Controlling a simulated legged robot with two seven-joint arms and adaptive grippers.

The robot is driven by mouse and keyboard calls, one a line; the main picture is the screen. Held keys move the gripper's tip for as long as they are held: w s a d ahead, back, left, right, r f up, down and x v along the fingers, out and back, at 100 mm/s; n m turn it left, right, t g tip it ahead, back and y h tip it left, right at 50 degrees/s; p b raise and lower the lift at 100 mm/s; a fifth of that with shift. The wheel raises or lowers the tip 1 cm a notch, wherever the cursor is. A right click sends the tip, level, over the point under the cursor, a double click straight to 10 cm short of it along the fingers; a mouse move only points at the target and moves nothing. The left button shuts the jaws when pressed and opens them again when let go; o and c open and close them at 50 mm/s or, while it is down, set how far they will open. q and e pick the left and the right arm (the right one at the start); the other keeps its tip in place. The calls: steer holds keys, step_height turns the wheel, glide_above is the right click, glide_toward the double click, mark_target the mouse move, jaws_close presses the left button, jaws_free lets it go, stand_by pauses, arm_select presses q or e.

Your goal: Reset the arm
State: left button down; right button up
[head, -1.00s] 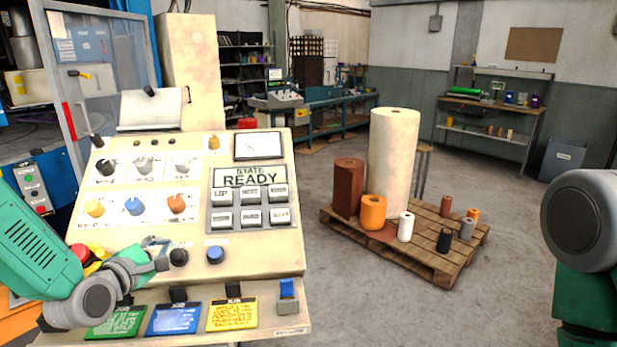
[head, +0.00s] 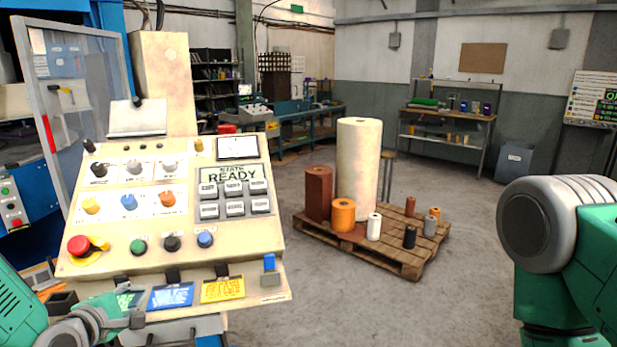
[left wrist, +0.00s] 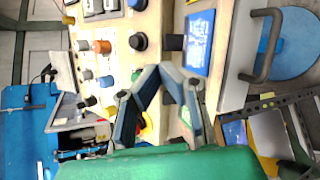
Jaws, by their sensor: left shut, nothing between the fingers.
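My left gripper (head: 137,318) is low at the left in the head view, by the lower front edge of the control console (head: 255,240), overlapping the green card (head: 128,299). It is shut and empty. In the left wrist view its two fingers (left wrist: 161,72) meet in front of the sideways console. My right arm stands at the right edge of the head view, its gripper out of the picture. The red emergency button (head: 78,245) is uncovered at the console's lower left.
A blue card (head: 171,296) and a yellow card (head: 222,289) lie along the console's lower ledge. A wooden pallet (head: 400,265) with several rolls stands on the floor to the right.

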arm_select(q)
steer(key=s+d+f+m+g+b, duration=0.35)
steer(key=s+f+m, duration=0.25)
steer(key=s+f, duration=0.45)
steer(key=s+d+f+m+g+b, duration=0.25)
steer(key=s+f+m+g, duration=0.45)
steer(key=f, duration=0.6)
steer(key=s+f+m+g+b, duration=0.1)
steer(key=s+f+m, duration=0.1)
steer(key=s, duration=0.4)
steer(key=s+f+m+g+b, duration=0.1)
steer(key=s+f+m, duration=0.2)
steer(key=s, duration=0.3)
steer(key=s+f+m+g+y+b, duration=0.1)
steer(key=s+f+m, duration=0.1)
steer(key=s, duration=0.4)
steer(key=shift+s+d+f+m, duration=0.15)
steer(key=shift+s+d+m, duration=0.15)
steer(key=shift+m, duration=0.5)
steer(key=shift+w, duration=0.15)
